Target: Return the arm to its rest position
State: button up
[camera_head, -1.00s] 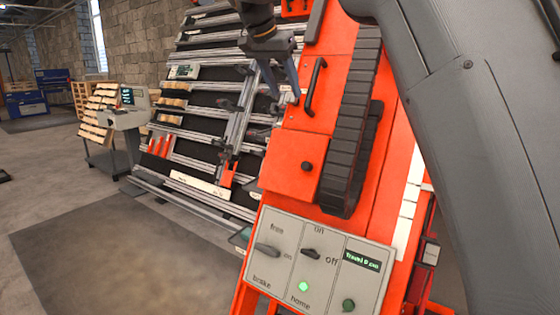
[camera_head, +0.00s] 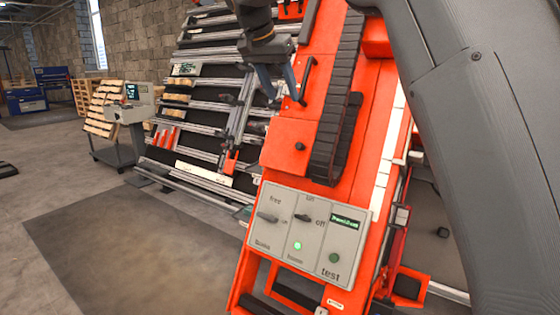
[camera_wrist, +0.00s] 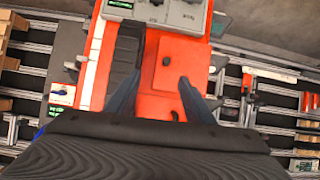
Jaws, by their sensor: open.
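My gripper (camera_head: 282,84) is at the top middle of the head view, in front of the tilted orange machine. In the wrist view my gripper (camera_wrist: 158,84) shows two blue-grey fingers spread apart with nothing between them. Beyond the fingers lies the orange housing (camera_wrist: 172,62). In the head view the fingers appear close to the black handle (camera_head: 308,80), but I cannot tell whether they touch it. My grey arm fills the right side of the head view.
The grey control panel (camera_head: 305,236) has switches and a lit green lamp. A black cable chain (camera_head: 338,110) runs up the orange gantry (camera_head: 372,150). A screen console (camera_head: 132,108) is at left. Floor at lower left is clear.

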jog(key=s+d+f+n+g+y+p, duration=0.2)
jog(key=s+d+f+n+g+p, duration=0.15)
jog(key=s+d+f, duration=1)
jog(key=s+d+f+n+p, duration=0.1)
jog(key=s+d+f, duration=0.1)
jog(key=s+f, duration=0.3)
jog(key=s+d+f+n+g+y+p, duration=0.1)
jog(key=s+f, duration=0.4)
jog(key=s, duration=0.8)
jog(key=s+d+f+n+g+p, duration=0.1)
jog(key=s+d+f+p, duration=0.1)
jog(key=s+f, duration=0.3)
jog(key=s, duration=0.4)
jog(key=shift+d+f, duration=0.3)
